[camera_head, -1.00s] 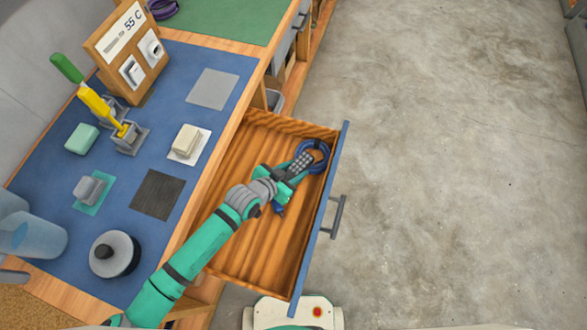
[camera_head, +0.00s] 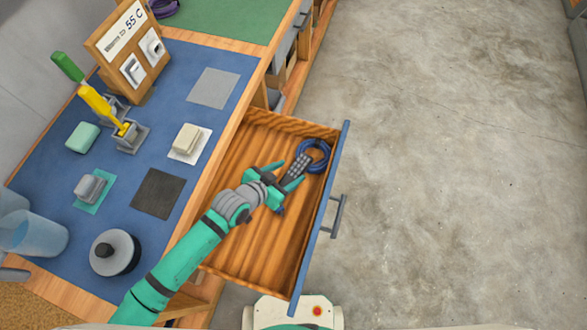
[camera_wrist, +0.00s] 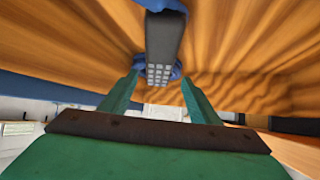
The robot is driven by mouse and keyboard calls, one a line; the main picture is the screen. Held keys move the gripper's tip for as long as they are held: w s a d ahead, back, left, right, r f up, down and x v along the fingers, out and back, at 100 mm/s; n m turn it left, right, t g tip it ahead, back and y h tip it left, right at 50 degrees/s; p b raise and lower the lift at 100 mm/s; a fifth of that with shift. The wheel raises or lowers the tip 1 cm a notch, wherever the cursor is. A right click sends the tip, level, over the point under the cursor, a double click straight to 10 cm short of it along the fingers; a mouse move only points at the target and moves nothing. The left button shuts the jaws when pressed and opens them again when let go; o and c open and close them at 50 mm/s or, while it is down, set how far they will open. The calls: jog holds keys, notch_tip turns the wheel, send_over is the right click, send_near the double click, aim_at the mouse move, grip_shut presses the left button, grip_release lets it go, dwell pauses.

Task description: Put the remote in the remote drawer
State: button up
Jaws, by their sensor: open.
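The dark grey remote (camera_head: 299,168) with pale keys lies in the open wooden drawer (camera_head: 265,245), near its far end, against or partly over a blue ring-shaped item. In the wrist view the remote (camera_wrist: 162,40) is ahead of my gripper, its keyed end towards me. My gripper (camera_head: 289,174) is over the drawer with its teal fingers open, one on each side of the remote's near end. The fingers (camera_wrist: 161,82) look apart from the remote in the wrist view.
The blue ring-shaped item (camera_head: 315,150) lies in the drawer's far corner. The drawer's blue front (camera_head: 322,220) has a grey handle (camera_head: 338,215). The blue-topped workbench (camera_head: 120,190) with several items is to the left. Open floor lies to the right.

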jog(key=v, duration=0.8)
dwell(0.4)
jog(key=s+a+f+n+t+y, duration=0.2)
jog(key=s+a+n+t+y, duration=0.1)
jog(key=s, duration=1.1)
jog(key=s+d+r+n+t+y, duration=0.4)
jog(key=s+d+r, duration=0.3)
jog(key=d, duration=0.2)
jog(key=shift+r+n, duration=0.35)
jog(key=shift+n, duration=0.15)
